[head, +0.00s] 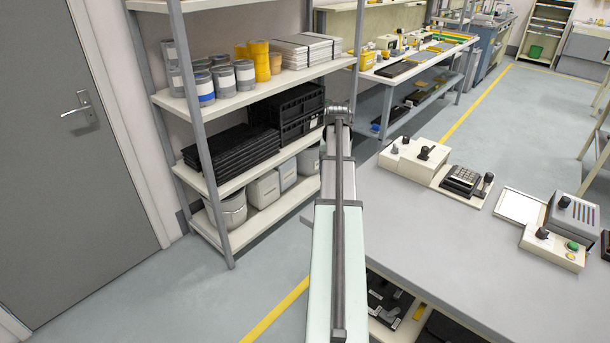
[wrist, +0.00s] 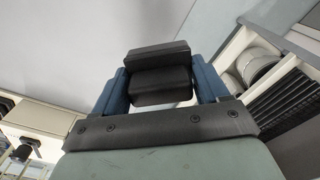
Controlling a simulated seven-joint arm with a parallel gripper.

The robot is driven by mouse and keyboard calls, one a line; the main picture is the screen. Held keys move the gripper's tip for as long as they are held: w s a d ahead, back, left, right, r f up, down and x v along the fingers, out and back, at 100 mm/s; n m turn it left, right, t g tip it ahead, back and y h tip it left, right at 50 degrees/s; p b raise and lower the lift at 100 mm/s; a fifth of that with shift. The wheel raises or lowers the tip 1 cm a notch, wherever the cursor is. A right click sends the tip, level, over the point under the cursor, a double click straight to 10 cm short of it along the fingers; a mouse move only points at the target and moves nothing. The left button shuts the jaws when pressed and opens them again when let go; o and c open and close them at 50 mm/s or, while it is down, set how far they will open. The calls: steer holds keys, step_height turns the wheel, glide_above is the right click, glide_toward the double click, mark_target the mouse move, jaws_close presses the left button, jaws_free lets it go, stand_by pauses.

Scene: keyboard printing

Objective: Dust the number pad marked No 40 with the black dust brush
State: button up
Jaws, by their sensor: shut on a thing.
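My gripper (wrist: 160,82) shows in the wrist view with its two blue fingers shut on a black blocky thing, the black dust brush (wrist: 158,55). The brush sits across the fingers; I cannot make out its bristles. In the head view my arm reaches forward beside the bench, and its end hides the gripper and brush. A number pad with dark keys (head: 462,180) sits on a cream base on the bench, right of my arm. Its marking is too small to read. The brush is well apart from it.
The grey bench (head: 440,250) has a clear front and middle. Cream control boxes (head: 410,158), a pale flat plate (head: 518,205) and a grey vented box (head: 572,214) stand along its back and right. A loaded shelf rack (head: 250,200) stands left of my arm.

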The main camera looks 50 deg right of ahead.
steer(key=s+d+r+m, duration=0.4)
steer(key=s+d, duration=1.4)
steer(key=d, duration=0.3)
steer(key=s+d+r+m, duration=0.3)
steer(key=s+d, duration=1.5)
steer(key=d, duration=0.3)
steer(key=shift+s+f, duration=0.1)
steer(key=shift+f, duration=2.25)
steer(key=shift+r, duration=0.1)
step_height(320, 180, up, 3)
steer(key=n, duration=0.8)
steer(key=shift+n, duration=0.4)
steer(key=shift+f, duration=0.2)
